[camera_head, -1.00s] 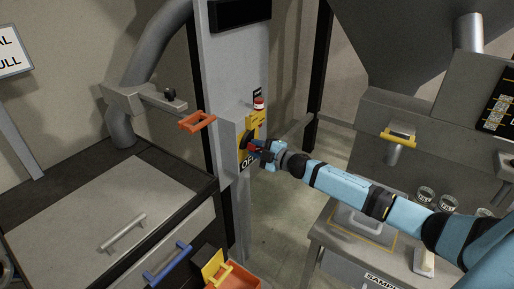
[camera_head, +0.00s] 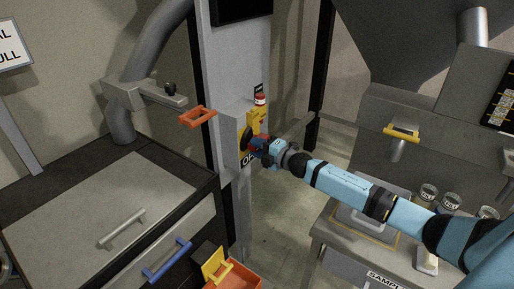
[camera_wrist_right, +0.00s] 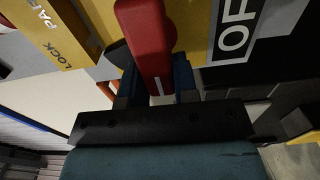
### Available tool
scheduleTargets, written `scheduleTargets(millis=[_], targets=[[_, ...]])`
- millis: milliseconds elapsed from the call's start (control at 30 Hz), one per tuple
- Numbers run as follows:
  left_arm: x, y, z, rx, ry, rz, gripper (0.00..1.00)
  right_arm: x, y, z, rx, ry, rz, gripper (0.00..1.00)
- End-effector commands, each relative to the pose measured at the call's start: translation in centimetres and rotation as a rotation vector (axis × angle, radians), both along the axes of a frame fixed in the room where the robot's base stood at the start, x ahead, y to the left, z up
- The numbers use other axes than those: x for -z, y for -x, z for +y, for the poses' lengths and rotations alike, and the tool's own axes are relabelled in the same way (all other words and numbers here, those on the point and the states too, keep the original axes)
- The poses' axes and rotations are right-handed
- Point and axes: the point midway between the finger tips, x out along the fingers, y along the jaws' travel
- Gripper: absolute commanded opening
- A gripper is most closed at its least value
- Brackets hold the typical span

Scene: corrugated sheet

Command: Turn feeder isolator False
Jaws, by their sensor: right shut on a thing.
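The feeder isolator is a red handle on a yellow plate (camera_head: 253,122) fixed to a grey box on the column. In the right wrist view the red handle (camera_wrist_right: 148,45) stands between the two fingers of my right gripper (camera_wrist_right: 158,88). In the head view my right gripper (camera_head: 262,148) is at the plate, shut on the handle and covering much of it. An "OFF" label (camera_wrist_right: 235,35) lies to the right of the handle in the wrist view; in the head view it is partly hidden by the gripper. My left gripper is in neither view.
A red-topped button or lamp (camera_head: 260,100) sits above the plate. An orange handle (camera_head: 198,116) sticks out left of the column. A cabinet (camera_head: 100,200) with coloured handles stands at lower left. A bench with jars (camera_head: 428,193) is at right.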

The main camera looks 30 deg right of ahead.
Motion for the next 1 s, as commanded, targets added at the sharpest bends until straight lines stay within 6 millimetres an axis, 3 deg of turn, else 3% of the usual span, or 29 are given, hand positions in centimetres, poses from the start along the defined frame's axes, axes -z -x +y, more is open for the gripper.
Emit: scheduleTargets(millis=[233, 267, 367, 733, 1000], targets=[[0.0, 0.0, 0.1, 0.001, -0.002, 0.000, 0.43, 0.1, 0.0, 0.0, 0.000, -0.001, 0.001, 0.04], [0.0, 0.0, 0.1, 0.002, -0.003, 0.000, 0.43, 0.1, 0.0, 0.0, 0.000, -0.001, 0.001, 0.32], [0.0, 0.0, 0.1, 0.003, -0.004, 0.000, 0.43, 0.1, 0.0, 0.0, 0.000, -0.001, 0.001, 0.53], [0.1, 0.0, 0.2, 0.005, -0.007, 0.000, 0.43, 0.1, 0.5, -0.2, 0.000, -0.001, 0.001, 0.53], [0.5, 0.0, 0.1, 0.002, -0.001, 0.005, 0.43, 0.3, 4.8, -1.9, -0.001, 0.000, 0.004, 0.53]])
